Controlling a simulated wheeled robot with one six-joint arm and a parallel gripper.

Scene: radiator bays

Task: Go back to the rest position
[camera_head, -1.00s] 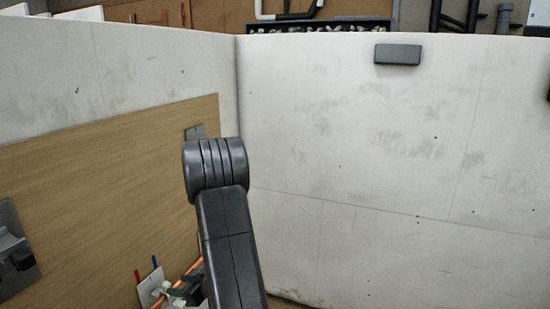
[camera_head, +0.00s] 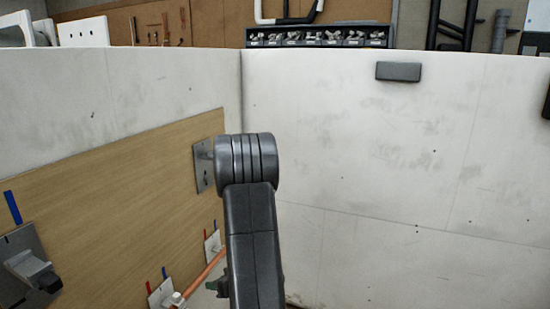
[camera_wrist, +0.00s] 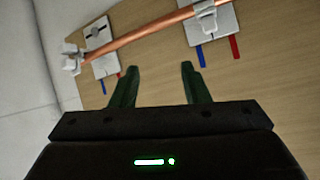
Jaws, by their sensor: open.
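My gripper (camera_wrist: 158,82) shows in the wrist view with its two dark green fingers apart and nothing between them. A copper pipe (camera_wrist: 140,35) runs across the wooden panel (camera_wrist: 265,75) beyond the fingertips, apart from them. In the head view my dark arm stands in the middle and hides part of the panel and pipe. The pipe (camera_head: 205,275) shows there left of my arm, low on the panel (camera_head: 120,190). The fingers are mostly hidden in the head view.
White walls (camera_head: 400,180) meet in a corner behind my arm. A grey bracket (camera_head: 28,265) sits at the panel's left, and a grey plate (camera_head: 203,165) is near its right end. White plates with red and blue marks (camera_head: 160,292) hold the pipe. A grey block (camera_head: 398,71) is on the right wall.

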